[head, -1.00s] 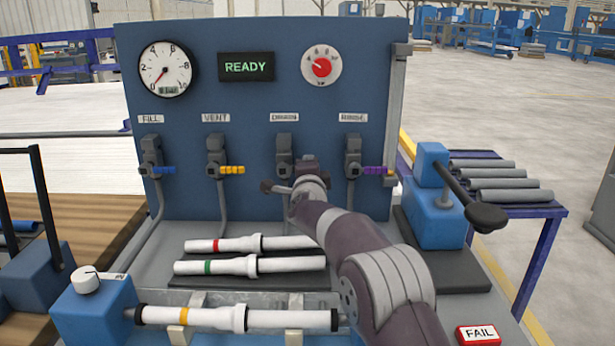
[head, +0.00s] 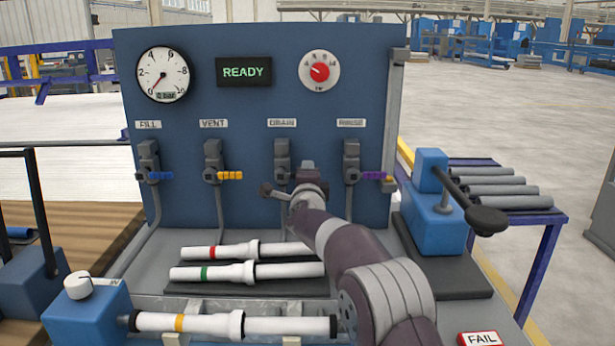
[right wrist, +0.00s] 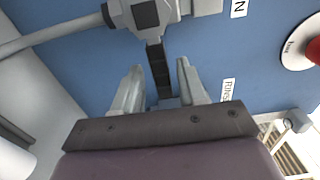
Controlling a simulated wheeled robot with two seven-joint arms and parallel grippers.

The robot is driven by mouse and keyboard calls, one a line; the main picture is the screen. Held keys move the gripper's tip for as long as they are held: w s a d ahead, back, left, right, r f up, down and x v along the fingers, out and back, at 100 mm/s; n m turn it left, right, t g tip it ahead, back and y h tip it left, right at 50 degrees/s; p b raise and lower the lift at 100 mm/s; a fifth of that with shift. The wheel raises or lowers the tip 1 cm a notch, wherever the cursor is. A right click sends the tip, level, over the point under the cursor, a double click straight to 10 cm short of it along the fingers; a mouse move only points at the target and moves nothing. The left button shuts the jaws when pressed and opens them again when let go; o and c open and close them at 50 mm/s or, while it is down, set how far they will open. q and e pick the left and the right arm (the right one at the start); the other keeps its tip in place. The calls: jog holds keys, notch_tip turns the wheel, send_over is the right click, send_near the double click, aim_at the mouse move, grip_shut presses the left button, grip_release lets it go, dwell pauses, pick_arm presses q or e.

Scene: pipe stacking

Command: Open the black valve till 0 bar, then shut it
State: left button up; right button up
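The black valve (head: 282,150) is the one under the DRAIN label. In the right wrist view its black handle (right wrist: 158,70) sticks out from the grey valve body (right wrist: 146,15), crosswise to the pipe. My right gripper (right wrist: 157,90) is open, with one finger on each side of the handle and gaps visible. In the head view my right gripper (head: 294,190) covers most of this handle. The round gauge (head: 163,75) has its red needle at the low end, by 0, and its small display appears to read 0 bar. My left gripper is not in view.
Blue (head: 160,176), yellow (head: 230,175) and purple (head: 374,175) handles belong to the neighbouring valves. The screen (head: 244,72) reads READY. White pipes (head: 250,250) lie below the panel. A blue lever device (head: 432,215) stands to the right.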

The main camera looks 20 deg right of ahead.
jog(key=shift+r, duration=0.1)
jog(key=b+v, duration=0.1)
jog(key=v, duration=1.1)
jog(key=shift+s, duration=0.35)
jog(key=shift+a, duration=0.1)
